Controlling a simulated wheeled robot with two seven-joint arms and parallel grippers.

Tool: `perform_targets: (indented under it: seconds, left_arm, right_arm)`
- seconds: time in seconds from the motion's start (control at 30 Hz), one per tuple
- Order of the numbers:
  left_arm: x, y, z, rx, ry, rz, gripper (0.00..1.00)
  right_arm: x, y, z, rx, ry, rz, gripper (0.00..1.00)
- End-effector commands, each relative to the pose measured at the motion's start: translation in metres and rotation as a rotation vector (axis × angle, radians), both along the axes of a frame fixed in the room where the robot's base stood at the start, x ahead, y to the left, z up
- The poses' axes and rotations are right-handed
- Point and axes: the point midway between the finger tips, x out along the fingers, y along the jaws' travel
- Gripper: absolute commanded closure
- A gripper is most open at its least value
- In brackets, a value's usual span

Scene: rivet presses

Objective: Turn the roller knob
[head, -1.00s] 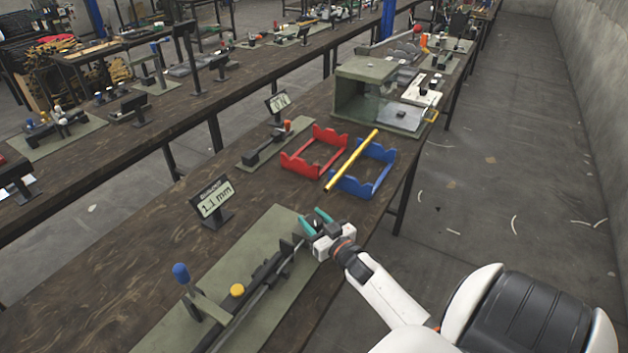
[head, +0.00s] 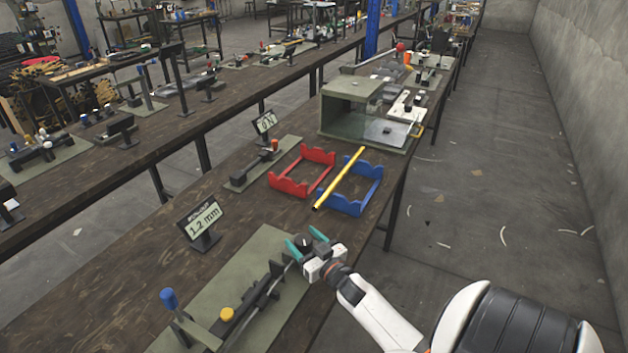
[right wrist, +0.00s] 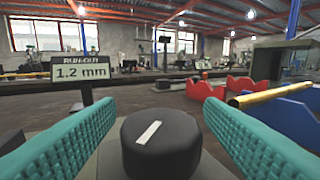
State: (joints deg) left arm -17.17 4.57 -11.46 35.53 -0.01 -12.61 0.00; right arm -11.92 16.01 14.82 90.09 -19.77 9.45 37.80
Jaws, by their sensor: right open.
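The roller knob (right wrist: 161,145) is a black round knob with a white line on its top, tilted slightly to the right. It sits at the far end of the long fixture on a green base plate (head: 262,243), and shows small and dark in the head view (head: 303,242). My right gripper (head: 306,241) is open, its teal fingers on either side of the knob with a gap on each side in the right wrist view. The run-out display (head: 204,218) reads 1.2 mm. My left gripper is not in view.
A blue-topped lever (head: 169,299) and a yellow button (head: 227,314) are nearer on the fixture. A red cradle (head: 291,186) and a blue cradle (head: 366,198) stand beyond, with a yellow rod (head: 339,178) by the blue one. The wooden bench left of the display is clear.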

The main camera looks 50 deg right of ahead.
Motion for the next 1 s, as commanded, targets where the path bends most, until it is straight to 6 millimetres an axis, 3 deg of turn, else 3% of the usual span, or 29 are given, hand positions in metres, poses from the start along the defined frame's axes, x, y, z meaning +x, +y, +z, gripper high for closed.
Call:
perform_targets:
  seconds: [0.53,0.7,1.0]
  left_arm:
    - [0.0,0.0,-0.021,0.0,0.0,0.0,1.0]
    - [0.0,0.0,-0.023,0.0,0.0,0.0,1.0]
    - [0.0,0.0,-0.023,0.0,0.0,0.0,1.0]
  right_arm:
    - [-0.099,0.015,-0.003,0.001,0.003,-0.001,0.37]
    - [-0.112,0.017,-0.001,0.001,0.0,0.0,0.37]
    - [-0.114,0.017,0.0,0.001,0.0,0.0,0.37]
